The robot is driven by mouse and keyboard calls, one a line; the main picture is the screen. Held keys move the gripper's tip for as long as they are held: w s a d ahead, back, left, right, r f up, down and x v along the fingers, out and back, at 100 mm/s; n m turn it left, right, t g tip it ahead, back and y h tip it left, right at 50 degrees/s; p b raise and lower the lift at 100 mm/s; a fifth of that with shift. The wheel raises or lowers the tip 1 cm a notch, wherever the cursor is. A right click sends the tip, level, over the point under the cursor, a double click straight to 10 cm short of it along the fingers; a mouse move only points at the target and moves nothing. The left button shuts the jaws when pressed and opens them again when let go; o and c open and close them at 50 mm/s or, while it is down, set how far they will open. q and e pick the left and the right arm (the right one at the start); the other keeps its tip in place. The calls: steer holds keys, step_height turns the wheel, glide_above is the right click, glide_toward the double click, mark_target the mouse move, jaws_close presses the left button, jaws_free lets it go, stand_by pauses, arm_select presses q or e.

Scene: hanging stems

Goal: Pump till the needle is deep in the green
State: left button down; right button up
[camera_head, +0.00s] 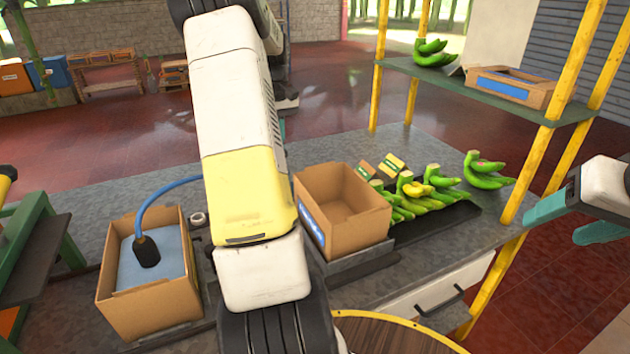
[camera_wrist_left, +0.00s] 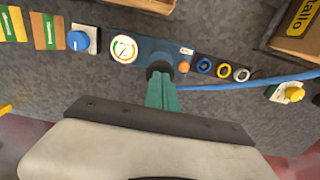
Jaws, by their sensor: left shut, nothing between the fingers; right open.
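The round white-faced gauge (camera_wrist_left: 123,48) shows in the left wrist view on a dark blue panel; its needle and any green band are too small to read. A black round knob (camera_wrist_left: 159,69), perhaps the pump's, is right of it. My left gripper (camera_wrist_left: 161,88) is shut and empty, its teal fingertips at the knob; I cannot tell whether they touch. In the head view, a blue hose (camera_head: 160,197) runs to a black nozzle on a blue bag (camera_head: 165,262) in a cardboard box. My left arm hides the panel there. My right gripper (camera_head: 556,228) is open and empty at the right.
An empty cardboard box (camera_head: 342,212) stands mid-table, with green bananas (camera_head: 425,192) on a black tray beside it. Yellow posts (camera_head: 540,150) carry a green shelf near my right gripper. The left wrist view shows a blue knob (camera_wrist_left: 78,40), coloured rings and a yellow knob (camera_wrist_left: 293,94).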

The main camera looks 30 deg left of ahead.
arm_select(q)
steer(key=shift+f, duration=1.15)
steer(key=shift+r, duration=1.55)
